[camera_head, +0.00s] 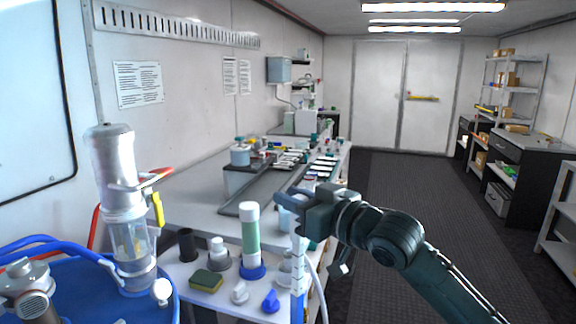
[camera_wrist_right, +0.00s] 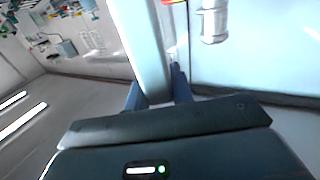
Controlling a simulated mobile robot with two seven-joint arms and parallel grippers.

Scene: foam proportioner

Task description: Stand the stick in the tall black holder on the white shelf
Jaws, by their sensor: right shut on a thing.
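My right gripper (camera_head: 292,208) is shut on a pale stick (camera_head: 299,250), held roughly upright beside the front right of the white shelf (camera_head: 215,297). The stick's lower part looks blue and runs down to the bottom of the picture. In the right wrist view the stick (camera_wrist_right: 140,40) stands between the blue fingers of my right gripper (camera_wrist_right: 157,92). The tall black holder (camera_head: 187,246) is a dark upright cylinder at the shelf's left, well to the left of the gripper. My left gripper is not in view.
A green-and-white tube (camera_head: 250,236) on a blue base stands between holder and gripper. A yellow-green sponge (camera_head: 206,280), a grey-based white bottle (camera_head: 218,252) and small blue and white pieces crowd the shelf. A blue drum (camera_head: 90,300) with a clear cylinder (camera_head: 130,245) is at left.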

